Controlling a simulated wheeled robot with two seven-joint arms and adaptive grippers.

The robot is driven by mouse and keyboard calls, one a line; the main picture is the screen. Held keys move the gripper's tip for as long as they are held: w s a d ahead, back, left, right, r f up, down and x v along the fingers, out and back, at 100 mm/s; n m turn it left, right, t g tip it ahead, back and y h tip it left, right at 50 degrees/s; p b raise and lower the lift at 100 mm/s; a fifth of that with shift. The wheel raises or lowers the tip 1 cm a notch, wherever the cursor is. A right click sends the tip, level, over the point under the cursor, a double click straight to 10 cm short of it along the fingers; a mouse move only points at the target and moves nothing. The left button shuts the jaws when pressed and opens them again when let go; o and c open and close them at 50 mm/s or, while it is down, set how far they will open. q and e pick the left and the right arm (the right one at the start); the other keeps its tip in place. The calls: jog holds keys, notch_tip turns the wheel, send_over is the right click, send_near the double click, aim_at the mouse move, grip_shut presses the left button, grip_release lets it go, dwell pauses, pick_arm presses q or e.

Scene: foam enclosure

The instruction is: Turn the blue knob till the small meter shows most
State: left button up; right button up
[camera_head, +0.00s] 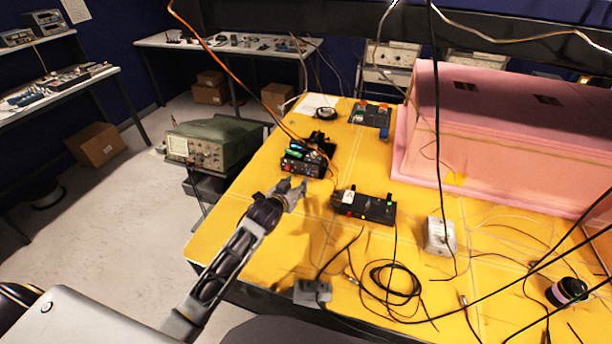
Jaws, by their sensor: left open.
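My left gripper (293,188) is open and empty above the yellow table, left of a low black box (372,208). That box has a small white face (348,197) at its left end, which may be the small meter; its reading is too small to make out. Red, yellow and green spots also show on it. A small blue part (385,131) shows beside a dark panel box (369,114) with red tops at the back. I cannot tell whether it is the blue knob. My right gripper is not in view.
A black instrument stack (303,162) with an orange cable stands behind my left gripper. A grey metal box (440,236), a coiled black cable (395,285) and loose wires lie on the yellow table (230,240). A pink foam enclosure (500,150) fills the back right.

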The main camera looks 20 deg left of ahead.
aim_at(308, 174)
pick_arm(q)
jog(key=shift+p+x, duration=0.7)
jog(key=shift+x, duration=4.9)
jog(key=shift+f, duration=0.1)
jog(key=shift+c, duration=0.2)
grip_shut()
